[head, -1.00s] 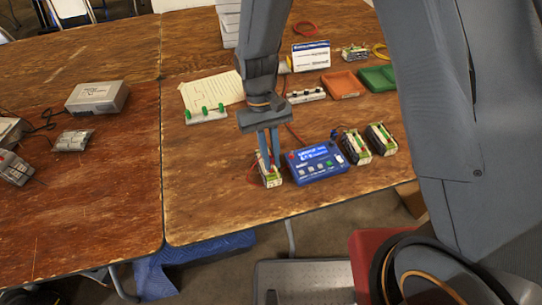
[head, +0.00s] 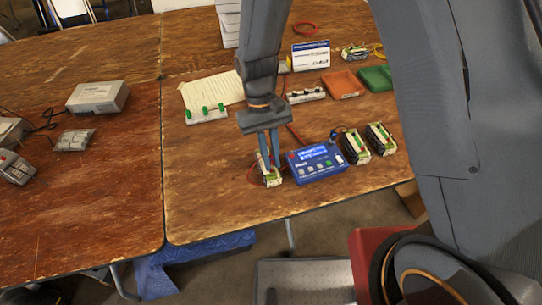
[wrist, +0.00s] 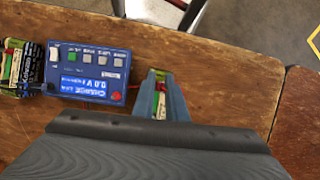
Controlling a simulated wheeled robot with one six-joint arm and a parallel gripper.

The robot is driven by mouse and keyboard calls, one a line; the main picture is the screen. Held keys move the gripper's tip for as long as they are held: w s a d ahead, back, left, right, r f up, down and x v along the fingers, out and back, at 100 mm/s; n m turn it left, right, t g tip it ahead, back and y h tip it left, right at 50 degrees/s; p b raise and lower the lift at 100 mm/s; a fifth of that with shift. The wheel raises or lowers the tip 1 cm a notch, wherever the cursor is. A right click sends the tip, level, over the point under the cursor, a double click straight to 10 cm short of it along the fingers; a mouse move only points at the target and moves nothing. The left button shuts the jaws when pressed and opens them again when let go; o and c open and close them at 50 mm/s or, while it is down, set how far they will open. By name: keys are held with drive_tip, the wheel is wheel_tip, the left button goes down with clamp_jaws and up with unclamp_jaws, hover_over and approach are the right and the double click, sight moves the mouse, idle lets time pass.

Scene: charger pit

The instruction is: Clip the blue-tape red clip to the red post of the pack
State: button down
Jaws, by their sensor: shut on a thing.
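My gripper (head: 269,158) points down at the near edge of the table, left of the blue charger (head: 318,174). In the wrist view, my gripper (wrist: 161,93) is shut on a small red clip (wrist: 162,87), mostly hidden between the fingers. The green-and-white pack (head: 271,180) stands directly under the fingertips, and its end (wrist: 158,75) shows just past them. The clip is at the pack's top. I cannot tell whether it grips the post, and the blue tape cannot be made out. A thin red lead lies beside the pack.
Two more packs (head: 355,147) (head: 381,139) stand right of the charger. A holder with green clips (head: 207,115) and one with dark clips (head: 306,95) sit behind, near orange (head: 343,84) and green trays (head: 376,77). Bare table lies left of the gripper.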

sight(271, 157)
idle(0.9)
drive_tip(key=c, duration=1.7)
unclamp_jaws()
drive_tip(key=shift+o, duration=0.3)
drive_tip(key=shift+o, duration=0.8)
drive_tip(key=shift+r+p, duration=3.05)
drive_tip(key=shift+r, duration=0.65)
